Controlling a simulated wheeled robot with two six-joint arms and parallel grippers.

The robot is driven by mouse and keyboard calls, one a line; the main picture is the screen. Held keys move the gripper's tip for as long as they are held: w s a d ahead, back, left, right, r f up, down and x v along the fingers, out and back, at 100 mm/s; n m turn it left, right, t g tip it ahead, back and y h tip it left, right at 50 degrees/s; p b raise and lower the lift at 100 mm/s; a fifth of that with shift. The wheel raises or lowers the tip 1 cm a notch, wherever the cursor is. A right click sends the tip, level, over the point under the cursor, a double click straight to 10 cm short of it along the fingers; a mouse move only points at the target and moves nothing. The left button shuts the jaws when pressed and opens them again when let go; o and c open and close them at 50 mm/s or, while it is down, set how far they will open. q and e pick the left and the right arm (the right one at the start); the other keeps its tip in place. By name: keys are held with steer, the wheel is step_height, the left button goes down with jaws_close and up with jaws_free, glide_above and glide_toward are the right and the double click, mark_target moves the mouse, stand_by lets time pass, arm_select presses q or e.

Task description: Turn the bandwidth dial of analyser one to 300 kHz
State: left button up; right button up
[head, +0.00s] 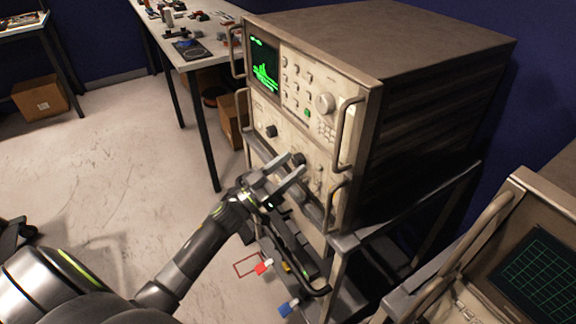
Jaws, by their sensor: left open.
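An analyser (362,88) with a lit green trace screen stands on a metal rack. I cannot read which analyser it is. Its lower panel has a dark dial (271,131) on the left and another dark dial (299,158) further right. The labels are too small to read, so I cannot tell which is the bandwidth dial or its setting. My left gripper (289,168) is open, its fingertips close to the right dark dial. I cannot tell whether they touch it. The fingers and wrist hide part of the lower panel. My right gripper is out of view.
Metal handles (345,132) stick out along the front edges of the analyser. A second instrument (537,272) with a dark grid screen stands at the lower right. A cluttered bench (205,52) is at the back. The floor on the left is mostly clear.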

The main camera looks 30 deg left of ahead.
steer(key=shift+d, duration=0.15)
arm_select(q)
steer(key=shift+c, duration=0.5)
steer(key=c, duration=0.9)
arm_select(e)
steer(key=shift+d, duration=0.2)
arm_select(q)
steer(key=shift+o, duration=0.2)
steer(key=shift+m, duration=0.3)
steer(key=m+g+h, duration=0.1)
steer(key=m, duration=0.2)
steer(key=m+g+h+b, duration=0.1)
steer(key=m, duration=0.2)
steer(key=shift+w+a+h, duration=0.1)
steer(key=shift+a+h, duration=0.1)
steer(key=shift+h, duration=0.2)
steer(key=shift+a+m+g+h, duration=0.1)
steer(key=shift+m+g+h, duration=0.3)
steer(key=shift+m, duration=0.8)
steer(key=shift+m+g+h, duration=0.3)
steer(key=shift+m+g, duration=0.2)
steer(key=shift+m, duration=0.7)
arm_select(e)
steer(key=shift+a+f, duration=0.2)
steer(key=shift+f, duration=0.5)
